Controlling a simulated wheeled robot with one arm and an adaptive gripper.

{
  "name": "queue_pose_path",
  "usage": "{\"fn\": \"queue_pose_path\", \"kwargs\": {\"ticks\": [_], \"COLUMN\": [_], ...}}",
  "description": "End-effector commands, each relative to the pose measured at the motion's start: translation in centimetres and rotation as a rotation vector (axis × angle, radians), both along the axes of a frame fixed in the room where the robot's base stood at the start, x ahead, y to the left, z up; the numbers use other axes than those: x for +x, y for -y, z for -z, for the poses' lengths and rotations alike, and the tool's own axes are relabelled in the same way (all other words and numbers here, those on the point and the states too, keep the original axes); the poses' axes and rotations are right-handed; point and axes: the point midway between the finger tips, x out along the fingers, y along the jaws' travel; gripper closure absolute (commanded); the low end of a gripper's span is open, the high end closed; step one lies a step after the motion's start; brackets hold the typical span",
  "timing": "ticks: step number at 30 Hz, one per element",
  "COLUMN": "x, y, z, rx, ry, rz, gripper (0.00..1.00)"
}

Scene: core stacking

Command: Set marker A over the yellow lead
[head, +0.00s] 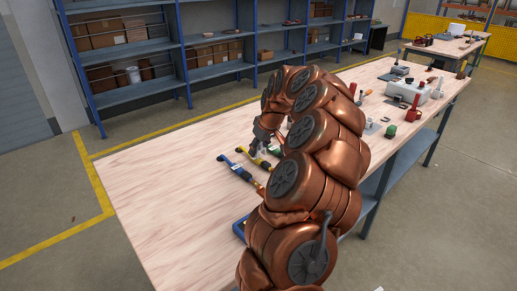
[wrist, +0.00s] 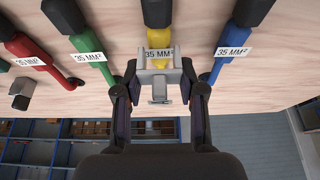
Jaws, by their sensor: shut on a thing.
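The yellow lead (wrist: 159,39) lies on the pale wood table, its black end toward the top of the wrist view and its "35 MM²" label facing me. It also shows in the head view (head: 259,158). My gripper (wrist: 160,84) is shut on a small grey metal piece (wrist: 159,76), which I take as marker A; no letter is readable. The piece overlaps the lower end of the yellow lead in the wrist view, just below the label. I cannot tell whether they touch. In the head view my gripper (head: 264,139) is by the leads, partly hidden by my arm.
The blue lead (wrist: 222,61) lies right of the yellow one, the green (wrist: 86,43) and red (wrist: 28,50) leads left. A small grey block (wrist: 22,92) sits near the red lead. A grey case (head: 407,95) and tools stand further along; the table's left side is clear.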

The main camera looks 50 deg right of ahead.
Motion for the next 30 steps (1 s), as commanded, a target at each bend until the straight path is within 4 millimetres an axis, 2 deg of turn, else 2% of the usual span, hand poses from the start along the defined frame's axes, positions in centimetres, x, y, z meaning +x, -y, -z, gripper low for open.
{"fn": "queue_pose_path", "kwargs": {"ticks": [17, 30], "x": [0.01, 0.01], "y": [0.0, 0.03], "z": [0.05, 0.88], "rx": [0.0, 0.0], "ry": [0.0, 0.0], "rz": [0.0, 0.0], "gripper": [0.79, 0.79]}}
